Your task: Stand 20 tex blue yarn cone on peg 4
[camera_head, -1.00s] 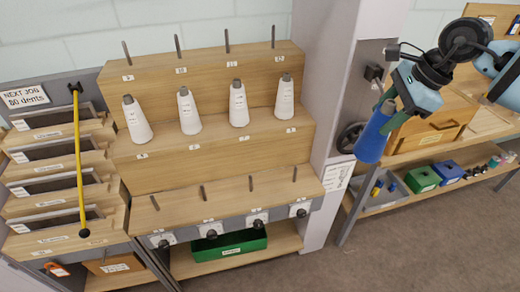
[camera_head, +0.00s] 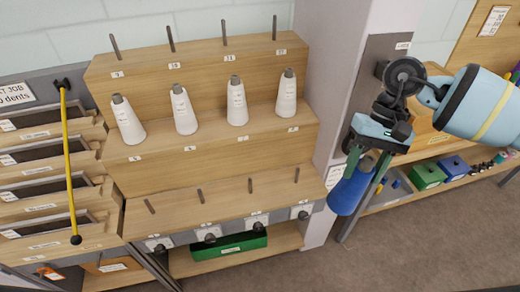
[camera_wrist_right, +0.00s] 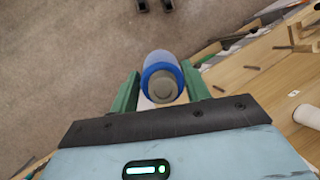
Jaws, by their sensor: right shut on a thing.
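The blue yarn cone (camera_head: 348,194) hangs from my right gripper (camera_head: 366,168), which is shut on its narrow upper end. The cone leans, with its wide base down and to the left, in front of the grey pillar and right of the rack. In the right wrist view the cone (camera_wrist_right: 163,78) sits between the green fingers, its grey tip toward the camera. The wooden rack's front row has bare pegs; the rightmost bare peg (camera_head: 296,174) is nearest the cone. The front row's number labels are too small to read. My left gripper is out of view.
White cones (camera_head: 237,104) stand on the middle step, and bare pegs (camera_head: 224,33) line the top step. A grey pillar (camera_head: 330,90) borders the rack on the right. A green bin (camera_head: 230,246) sits on the low shelf.

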